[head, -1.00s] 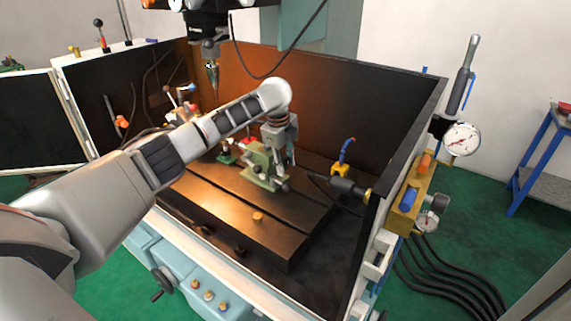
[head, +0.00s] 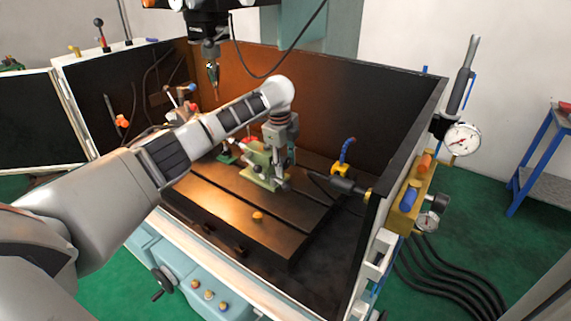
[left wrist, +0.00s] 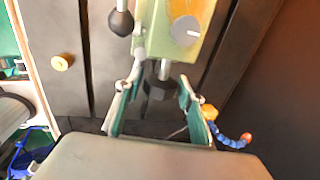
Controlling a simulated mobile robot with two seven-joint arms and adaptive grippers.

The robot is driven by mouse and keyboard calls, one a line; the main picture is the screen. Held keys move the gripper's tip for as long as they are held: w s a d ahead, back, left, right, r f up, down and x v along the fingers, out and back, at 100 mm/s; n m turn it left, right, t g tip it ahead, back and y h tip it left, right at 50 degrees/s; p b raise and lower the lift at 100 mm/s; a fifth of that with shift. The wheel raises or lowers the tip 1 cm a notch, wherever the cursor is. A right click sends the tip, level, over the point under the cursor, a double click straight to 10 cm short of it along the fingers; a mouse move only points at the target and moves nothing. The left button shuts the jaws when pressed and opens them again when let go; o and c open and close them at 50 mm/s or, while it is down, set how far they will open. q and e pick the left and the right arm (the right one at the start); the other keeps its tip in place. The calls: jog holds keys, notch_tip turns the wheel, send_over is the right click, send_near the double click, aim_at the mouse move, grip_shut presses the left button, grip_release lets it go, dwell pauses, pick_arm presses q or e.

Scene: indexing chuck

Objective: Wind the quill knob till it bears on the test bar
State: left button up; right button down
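A green tailstock-like fixture (head: 262,168) stands on the machine table, and its green body with a silver dial shows in the left wrist view (left wrist: 182,28). A dark knob (left wrist: 160,85) on a silver shaft sticks out of this body toward my left gripper. My left gripper (left wrist: 161,88) is open, with one finger on each side of the dark knob; I cannot tell whether either finger touches it. In the head view my left gripper (head: 285,160) points down beside the fixture. A test bar cannot be made out. My right gripper is not in view.
A black ball-ended lever (left wrist: 121,22) sits close to the left finger. The slotted table (head: 225,210) is mostly bare, with a brass button (head: 257,217). A spindle (head: 212,75) hangs above. Dark enclosure walls surround the table, and a gauge (head: 462,139) is at right.

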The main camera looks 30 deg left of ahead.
pick_arm(q)
notch_tip(320, 180, up, 12)
jog(key=s, duration=0.2)
jog(key=shift+a, duration=0.15)
jog(key=shift+f, duration=0.1)
dwell(0.5)
